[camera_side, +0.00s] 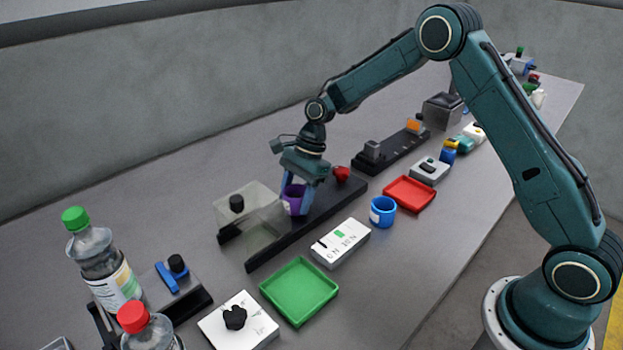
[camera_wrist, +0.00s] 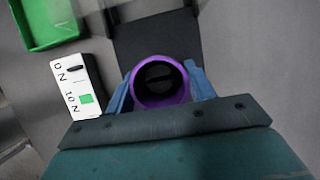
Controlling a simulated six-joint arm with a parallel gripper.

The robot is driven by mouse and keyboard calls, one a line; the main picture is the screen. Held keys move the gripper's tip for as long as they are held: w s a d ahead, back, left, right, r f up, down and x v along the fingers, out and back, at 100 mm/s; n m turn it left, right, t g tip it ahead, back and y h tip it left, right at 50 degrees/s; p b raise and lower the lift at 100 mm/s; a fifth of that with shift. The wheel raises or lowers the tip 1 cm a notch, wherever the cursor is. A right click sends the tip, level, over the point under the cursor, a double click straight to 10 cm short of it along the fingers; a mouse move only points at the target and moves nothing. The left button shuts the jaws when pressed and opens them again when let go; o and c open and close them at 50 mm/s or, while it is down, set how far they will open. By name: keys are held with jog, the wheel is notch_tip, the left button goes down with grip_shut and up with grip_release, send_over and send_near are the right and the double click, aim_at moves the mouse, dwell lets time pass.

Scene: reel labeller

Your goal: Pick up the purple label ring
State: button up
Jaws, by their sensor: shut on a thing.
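The purple label ring (camera_wrist: 158,98) is between the blue fingers of my gripper (camera_wrist: 160,90) in the wrist view. The fingers press on its left and right sides, and its round opening faces the camera. In the side view the purple ring (camera_side: 294,196) shows between the fingers of my gripper (camera_side: 297,198), over the dark base of the labeller (camera_side: 262,255). I cannot tell whether the ring still touches the base or what is under it.
A clear cover (camera_side: 248,214) stands just left of my gripper, and a red knob (camera_side: 341,173) is close on its right. A white switch box (camera_side: 340,243), a green tray (camera_side: 299,291), a blue cup (camera_side: 383,211) and a red tray (camera_side: 410,194) stand in front.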

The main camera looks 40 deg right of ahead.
notch_tip(320, 180, up, 10)
dwell(0.6)
dwell(0.4)
